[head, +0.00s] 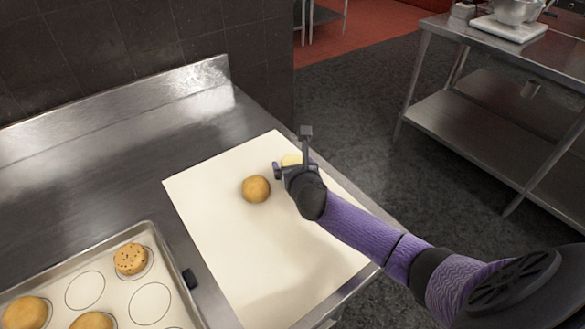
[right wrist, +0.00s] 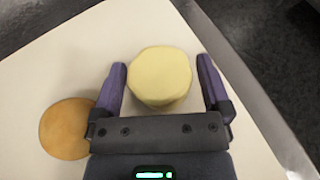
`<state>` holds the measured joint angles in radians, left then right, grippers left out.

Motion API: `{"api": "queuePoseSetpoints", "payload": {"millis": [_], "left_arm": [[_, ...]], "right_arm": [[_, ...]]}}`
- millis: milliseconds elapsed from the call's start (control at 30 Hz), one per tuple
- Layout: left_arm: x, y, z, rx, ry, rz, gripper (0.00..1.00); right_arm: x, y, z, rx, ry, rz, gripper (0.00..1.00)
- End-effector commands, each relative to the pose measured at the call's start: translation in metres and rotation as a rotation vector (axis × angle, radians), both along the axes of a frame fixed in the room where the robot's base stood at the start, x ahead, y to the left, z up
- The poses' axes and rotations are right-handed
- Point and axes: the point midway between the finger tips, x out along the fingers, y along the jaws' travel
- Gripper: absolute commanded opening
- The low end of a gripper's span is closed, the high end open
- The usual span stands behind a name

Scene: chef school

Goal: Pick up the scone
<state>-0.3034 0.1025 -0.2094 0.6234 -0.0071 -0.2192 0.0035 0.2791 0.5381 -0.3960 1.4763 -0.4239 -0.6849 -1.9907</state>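A pale yellow, round, thick piece, which looks like the scone (right wrist: 160,78), lies on the white board (head: 222,222). It shows only partly in the head view (head: 291,159), behind my right gripper. My right gripper (head: 292,168) is open, with its two purple fingers (right wrist: 161,72) on either side of the pale piece. Gaps show between the piece and both fingers. A golden-brown round bun (head: 256,189) lies on the board just left of the gripper; it also shows in the right wrist view (right wrist: 66,128), beside the left finger. My left gripper is not in view.
A baking tray (head: 176,272) at the lower left holds several round baked pieces, one of them speckled (head: 131,259). The steel counter (head: 120,150) behind is clear. Another steel table (head: 490,60) stands across the floor.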

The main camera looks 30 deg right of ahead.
Motion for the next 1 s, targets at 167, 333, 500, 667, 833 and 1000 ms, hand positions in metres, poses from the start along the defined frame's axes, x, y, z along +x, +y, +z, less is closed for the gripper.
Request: {"api": "queuePoseSetpoints", "payload": {"millis": [167,333,500,667,833,1000], "left_arm": [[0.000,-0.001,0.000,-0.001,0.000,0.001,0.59],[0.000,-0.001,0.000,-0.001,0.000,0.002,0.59],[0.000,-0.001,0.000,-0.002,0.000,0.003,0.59],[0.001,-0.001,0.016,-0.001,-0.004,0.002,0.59],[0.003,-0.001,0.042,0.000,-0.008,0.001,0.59],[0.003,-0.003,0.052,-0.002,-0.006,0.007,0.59]], "right_arm": [[0.000,0.000,0.000,0.000,0.000,0.000,0.58],[0.000,0.000,0.000,0.000,0.000,0.000,0.22],[0.000,0.000,0.000,0.000,0.000,0.000,0.21],[0.000,0.000,0.027,-0.002,-0.006,0.000,0.21],[0.000,-0.001,0.075,-0.002,-0.007,0.000,0.21],[0.000,0.000,0.099,-0.001,-0.003,-0.001,0.21]]}}
